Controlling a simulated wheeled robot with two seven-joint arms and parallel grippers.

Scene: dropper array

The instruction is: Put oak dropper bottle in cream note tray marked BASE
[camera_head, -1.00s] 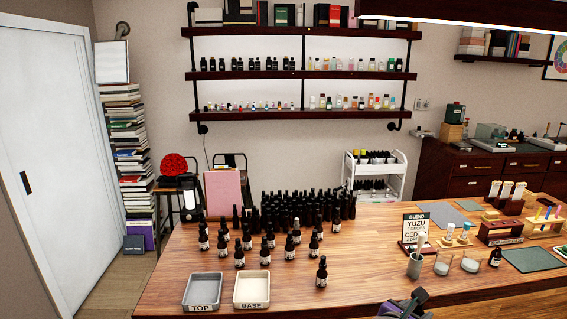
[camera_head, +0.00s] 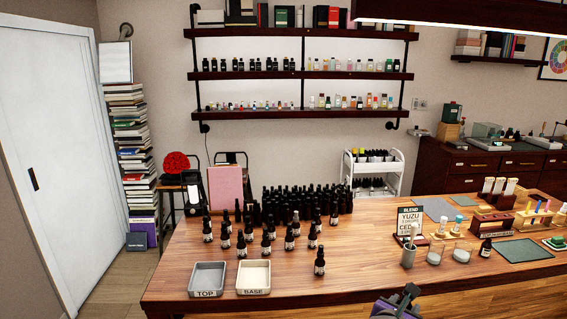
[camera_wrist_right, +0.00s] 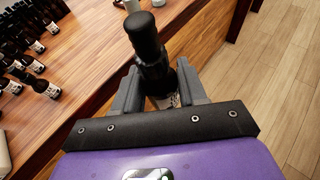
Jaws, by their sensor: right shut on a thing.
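My right gripper (camera_wrist_right: 160,92) is shut on a dark dropper bottle (camera_wrist_right: 148,42) with a black cap; its label is mostly hidden between the fingers, so I cannot read its name. In the head view the right gripper (camera_head: 402,300) is at the bottom edge, in front of the table's front edge. The cream tray marked BASE (camera_head: 253,291) lies near the table's front left and looks empty. It is well to the left of the right gripper. My left gripper is not in view.
A grey tray marked TOP (camera_head: 206,293) lies just left of the cream tray. Several labelled dark bottles (camera_head: 269,244) stand behind the trays, and one (camera_head: 319,262) stands to their right. A BLEND card (camera_head: 409,222) and a cup (camera_head: 408,258) stand farther right.

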